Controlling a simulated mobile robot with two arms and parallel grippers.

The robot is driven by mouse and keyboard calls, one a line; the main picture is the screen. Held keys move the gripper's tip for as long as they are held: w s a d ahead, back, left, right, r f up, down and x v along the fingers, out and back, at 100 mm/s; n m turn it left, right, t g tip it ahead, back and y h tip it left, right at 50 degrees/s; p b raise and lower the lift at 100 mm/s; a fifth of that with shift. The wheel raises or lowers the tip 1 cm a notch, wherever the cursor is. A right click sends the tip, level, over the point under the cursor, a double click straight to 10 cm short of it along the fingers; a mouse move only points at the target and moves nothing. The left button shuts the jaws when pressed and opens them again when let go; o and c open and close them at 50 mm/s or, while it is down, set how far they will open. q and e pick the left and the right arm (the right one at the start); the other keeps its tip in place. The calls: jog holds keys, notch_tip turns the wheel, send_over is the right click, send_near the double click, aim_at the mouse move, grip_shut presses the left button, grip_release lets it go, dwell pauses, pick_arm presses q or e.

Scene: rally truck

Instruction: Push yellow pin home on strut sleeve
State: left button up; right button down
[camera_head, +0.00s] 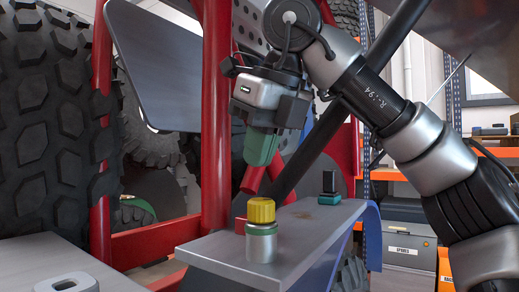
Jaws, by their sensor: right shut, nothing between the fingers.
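A black diagonal strut (335,112) runs behind my right arm down toward the shelf. A silver cylinder with a yellow ribbed top (261,211) and a green band stands upright on the grey shelf, below the gripper and apart from it. I cannot make out a separate yellow pin or clearly identify the strut sleeve. My left gripper is not in view.
The narrow grey shelf (222,252) also holds a small black and green block (330,189) farther back. Red frame tubes (215,120) rise behind it. A large tyre (45,120) fills the left. Orange racking and grey cases (407,248) stand at the right.

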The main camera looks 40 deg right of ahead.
jog(key=shift+r, duration=2.5)
